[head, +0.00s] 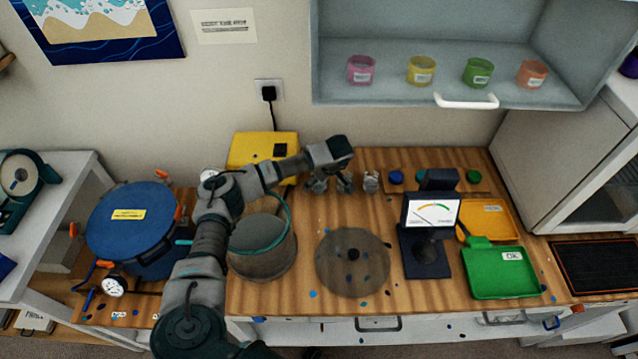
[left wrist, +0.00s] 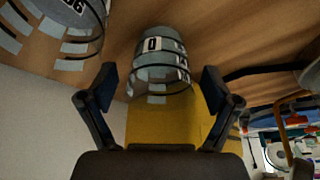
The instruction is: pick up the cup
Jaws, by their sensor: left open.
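A grey translucent cup (left wrist: 165,66) with a white label reading 0 and dark scale marks stands between the spread fingers of my left gripper (left wrist: 160,77) in the left wrist view. The fingers are open, with a gap on each side of the cup. In the head view my left gripper (head: 331,183) is at the back middle of the wooden bench, by the small cups; its hand and fingers largely hide the cup there. A second grey cup (left wrist: 65,22) is at the top left of the left wrist view, and shows right of my gripper in the head view (head: 371,181). My right gripper is not in view.
A yellow case (head: 250,148) stands behind my forearm. A grey pot (head: 262,258) and round lid (head: 352,263) lie nearer. A black-framed gauge (head: 433,210), green tray (head: 497,274) and orange tray (head: 488,217) are right. A blue-lidded vessel (head: 131,225) stands left.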

